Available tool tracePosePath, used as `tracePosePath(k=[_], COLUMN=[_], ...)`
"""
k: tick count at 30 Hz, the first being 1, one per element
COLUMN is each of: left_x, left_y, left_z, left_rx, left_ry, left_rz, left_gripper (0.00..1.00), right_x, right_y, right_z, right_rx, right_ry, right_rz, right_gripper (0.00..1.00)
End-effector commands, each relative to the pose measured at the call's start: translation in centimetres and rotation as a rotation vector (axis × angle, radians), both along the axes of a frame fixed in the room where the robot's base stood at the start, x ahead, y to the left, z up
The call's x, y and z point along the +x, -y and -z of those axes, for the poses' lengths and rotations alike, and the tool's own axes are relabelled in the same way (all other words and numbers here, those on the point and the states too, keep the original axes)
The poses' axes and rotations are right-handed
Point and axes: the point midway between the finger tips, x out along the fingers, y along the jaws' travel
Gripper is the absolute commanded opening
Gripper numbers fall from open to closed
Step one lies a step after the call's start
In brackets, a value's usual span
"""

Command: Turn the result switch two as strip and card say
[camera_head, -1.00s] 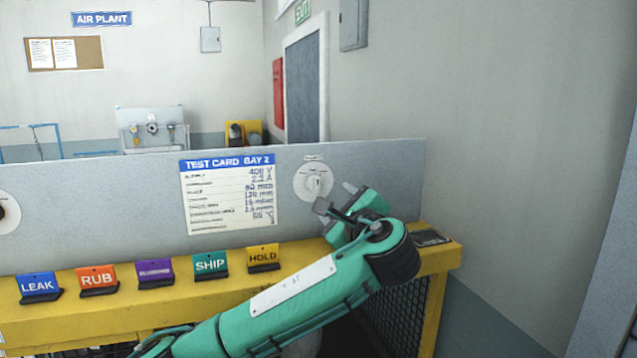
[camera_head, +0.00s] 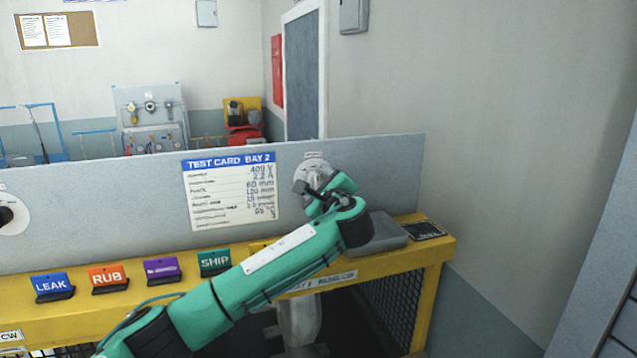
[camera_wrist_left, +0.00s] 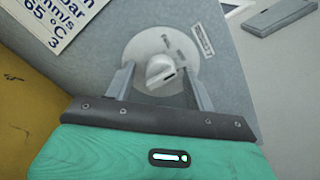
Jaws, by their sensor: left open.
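A white round dial (camera_head: 311,172) with a raised knob is on the grey upright panel (camera_head: 380,165), right of the test card (camera_head: 232,190). My left gripper (camera_head: 318,193) is at this dial and hides its lower part. In the left wrist view the knob (camera_wrist_left: 161,72) sits between the open fingers of the left gripper (camera_wrist_left: 158,84), one on each side; whether they touch it I cannot tell. The card is headed TEST CARD BAY 2, with rows of values. My right gripper is out of view.
Another dial (camera_head: 9,214) is at the left edge. A grey box (camera_head: 385,236) lies right of my gripper.

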Motion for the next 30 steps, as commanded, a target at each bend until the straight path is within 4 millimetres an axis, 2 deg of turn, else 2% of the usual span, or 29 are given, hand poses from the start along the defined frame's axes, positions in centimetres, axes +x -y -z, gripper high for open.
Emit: tracePosePath(k=[2, 6, 9, 14, 19, 30], left_x=[0.0, 0.0, 0.0, 0.0, 0.0, 0.0], left_y=[0.0, 0.0, 0.0, 0.0, 0.1, 0.1], left_z=[0.0, 0.0, 0.0, 0.1, 0.4, 0.8], left_rx=[0.000, 0.000, 0.000, -0.007, -0.048, -0.299], left_ry=[0.000, 0.000, 0.000, 0.001, 0.014, 0.096], left_rz=[0.000, 0.000, 0.000, 0.001, 0.001, 0.001], left_gripper=[0.53, 0.25, 0.10, 0.10, 0.10, 0.10], right_x=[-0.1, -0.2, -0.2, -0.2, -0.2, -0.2], right_y=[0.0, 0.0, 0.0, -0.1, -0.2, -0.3], right_z=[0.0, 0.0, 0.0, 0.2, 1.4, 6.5], right_rx=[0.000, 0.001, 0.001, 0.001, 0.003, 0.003], right_ry=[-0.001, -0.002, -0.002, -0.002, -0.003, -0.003], right_rz=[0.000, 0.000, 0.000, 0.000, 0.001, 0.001], right_gripper=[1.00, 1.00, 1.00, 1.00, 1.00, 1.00])
